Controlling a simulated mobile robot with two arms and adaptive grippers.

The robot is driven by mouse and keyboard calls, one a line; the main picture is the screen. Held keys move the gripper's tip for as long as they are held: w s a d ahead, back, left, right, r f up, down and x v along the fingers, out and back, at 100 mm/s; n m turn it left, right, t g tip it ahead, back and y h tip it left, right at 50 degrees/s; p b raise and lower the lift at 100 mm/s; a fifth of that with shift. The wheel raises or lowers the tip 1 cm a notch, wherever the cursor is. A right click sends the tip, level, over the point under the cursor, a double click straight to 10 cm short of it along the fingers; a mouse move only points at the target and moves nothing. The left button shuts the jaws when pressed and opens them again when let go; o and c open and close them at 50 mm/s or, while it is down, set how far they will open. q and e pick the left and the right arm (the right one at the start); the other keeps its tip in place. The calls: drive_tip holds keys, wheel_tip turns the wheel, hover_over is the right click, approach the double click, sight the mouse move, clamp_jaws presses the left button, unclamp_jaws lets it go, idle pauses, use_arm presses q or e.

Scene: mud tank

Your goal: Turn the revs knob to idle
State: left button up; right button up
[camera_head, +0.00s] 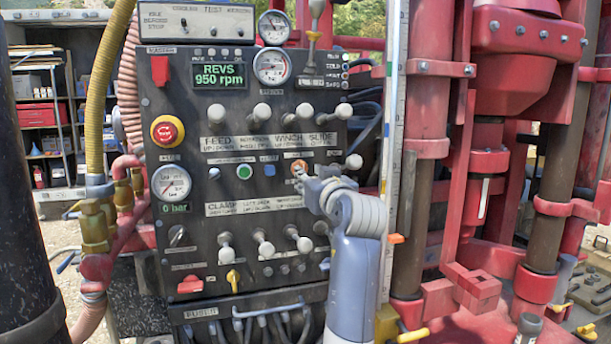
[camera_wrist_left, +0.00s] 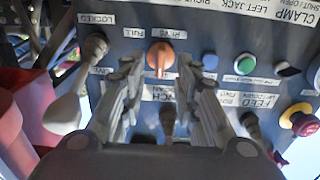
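The revs knob is a small orange knob (camera_head: 298,168) on the right side of the dark control panel (camera_head: 205,120). In the left wrist view the orange knob (camera_wrist_left: 160,57) has a raised grip, with labels REVS and FULL beside it. My left gripper (camera_head: 312,187) is just below and right of the knob in the head view. In the left wrist view my left gripper (camera_wrist_left: 159,66) is open, its fingers on either side of the knob, with gaps visible. I cannot tell how deep they reach. The display (camera_head: 221,76) reads REVS 950 rpm. My right gripper is not in view.
Several white-knobbed levers (camera_head: 262,113) stick out above the knob and more (camera_head: 265,243) below. A green button (camera_head: 245,171) and a red emergency stop (camera_head: 167,131) sit to its left. Red machine posts (camera_head: 427,140) stand right of the panel.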

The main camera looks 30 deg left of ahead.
use_arm(q)
drive_tip(key=v, duration=0.7)
idle(0.4)
